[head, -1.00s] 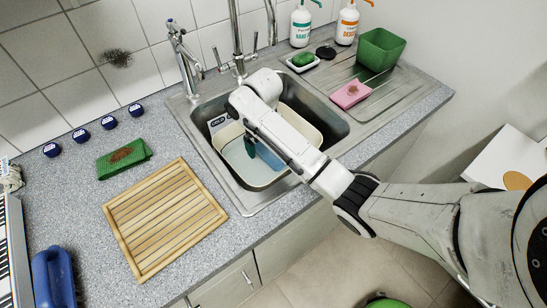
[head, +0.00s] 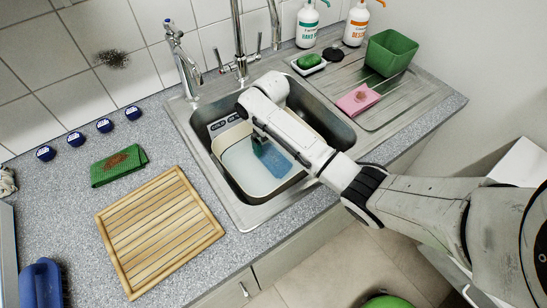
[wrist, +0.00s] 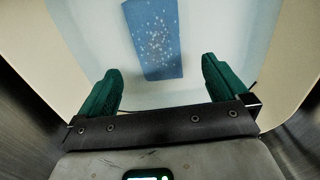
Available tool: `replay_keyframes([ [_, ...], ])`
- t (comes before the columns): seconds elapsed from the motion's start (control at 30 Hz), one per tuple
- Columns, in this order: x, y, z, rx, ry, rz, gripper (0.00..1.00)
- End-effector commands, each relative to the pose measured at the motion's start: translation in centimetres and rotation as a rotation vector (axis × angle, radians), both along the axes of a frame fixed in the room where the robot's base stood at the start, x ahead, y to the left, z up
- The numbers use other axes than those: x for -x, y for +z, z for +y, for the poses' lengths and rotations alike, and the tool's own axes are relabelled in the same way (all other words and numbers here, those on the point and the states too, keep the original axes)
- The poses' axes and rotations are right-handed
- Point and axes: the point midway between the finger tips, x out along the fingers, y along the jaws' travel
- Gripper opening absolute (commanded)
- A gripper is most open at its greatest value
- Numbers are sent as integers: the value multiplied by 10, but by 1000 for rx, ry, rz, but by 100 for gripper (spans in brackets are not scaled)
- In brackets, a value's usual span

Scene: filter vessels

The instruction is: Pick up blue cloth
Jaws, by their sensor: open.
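The blue cloth (head: 273,160) lies in a cream basin (head: 224,144) that sits inside the metal sink. In the wrist view the cloth (wrist: 154,38) is a flat blue rectangle with pale specks, on the basin's pale bottom or in its water; I cannot tell which. My gripper (wrist: 160,84) has green fingertips spread apart with nothing between them. It points down into the basin, with the cloth ahead of the fingers in the wrist view. In the head view my arm hides part of the gripper (head: 257,147) and the basin.
A tall tap (head: 238,40) stands behind the sink. A wooden slatted board (head: 160,232) and a stained green cloth (head: 118,166) lie on the left counter. A stained pink cloth (head: 357,100) and a green tub (head: 391,52) are on the drainer. The basin walls surround my gripper.

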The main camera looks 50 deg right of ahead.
Motion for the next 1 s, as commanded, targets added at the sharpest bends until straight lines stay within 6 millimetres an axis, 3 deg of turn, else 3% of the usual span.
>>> replay_keyframes([
  [0.1, 0, -15, 0, 1, 0, 2, 100],
  [0.33, 1, -30, -1, 1, 0, 1, 100],
  [0.63, 2, -70, -2, 2, 0, 1, 100],
  [0.93, 2, -74, -1, 1, 0, -1, 100],
  [1.0, 2, -74, -1, 1, 0, -1, 93],
])
